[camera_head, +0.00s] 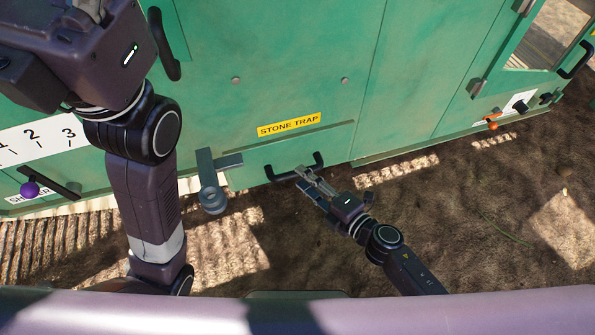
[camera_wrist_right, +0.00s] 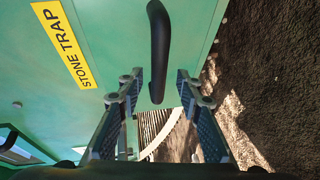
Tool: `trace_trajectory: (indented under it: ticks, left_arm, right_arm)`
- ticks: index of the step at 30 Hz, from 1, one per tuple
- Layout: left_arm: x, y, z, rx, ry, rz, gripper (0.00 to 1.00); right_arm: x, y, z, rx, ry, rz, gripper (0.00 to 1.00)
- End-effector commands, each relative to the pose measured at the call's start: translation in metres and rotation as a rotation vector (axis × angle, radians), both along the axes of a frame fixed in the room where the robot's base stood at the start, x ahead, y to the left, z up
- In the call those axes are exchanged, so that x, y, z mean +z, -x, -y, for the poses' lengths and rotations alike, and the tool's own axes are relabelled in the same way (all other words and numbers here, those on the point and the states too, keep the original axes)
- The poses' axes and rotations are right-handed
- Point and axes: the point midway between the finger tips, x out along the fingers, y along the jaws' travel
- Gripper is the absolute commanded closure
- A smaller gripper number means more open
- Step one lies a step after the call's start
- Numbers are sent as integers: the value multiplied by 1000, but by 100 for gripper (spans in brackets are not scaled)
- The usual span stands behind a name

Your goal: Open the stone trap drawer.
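The stone trap drawer (camera_head: 270,165) is a green panel low on the green machine, under a yellow "STONE TRAP" label (camera_head: 289,125). It looks flush with the machine. Its black bar handle (camera_head: 312,166) sits on its front, and the handle also shows in the right wrist view (camera_wrist_right: 159,45). My right gripper (camera_head: 307,180) is at the handle. In the right wrist view its two fingers (camera_wrist_right: 159,85) are apart, with the handle's lower end between or just beyond the tips. I cannot tell whether they touch. My left arm fills the left side, its gripper outside the picture.
A grey bracket with a round end (camera_head: 212,185) stands just left of the drawer. A purple-knobbed lever (camera_head: 30,188) is at the far left, near a white number plate (camera_head: 40,140). Bare brown ground (camera_head: 460,215) lies open in front and right.

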Motion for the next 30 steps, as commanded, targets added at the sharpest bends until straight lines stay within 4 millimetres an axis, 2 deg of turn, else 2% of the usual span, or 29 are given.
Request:
trace_trajectory:
  ticks: [6,17,26,30]
  left_arm:
    - [1,9,1,1,-2,29,16]
    - [4,10,1,2,-2,34,16]
    - [4,11,1,2,-2,34,16]
    - [4,11,1,2,-2,34,16]
  right_arm:
    - [-5,-21,-18,0,-1,2,67]
    - [-5,-25,-22,0,-1,1,67]
    - [-5,-25,-22,0,-1,0,99]
    - [-6,-25,-22,0,-1,-1,100]
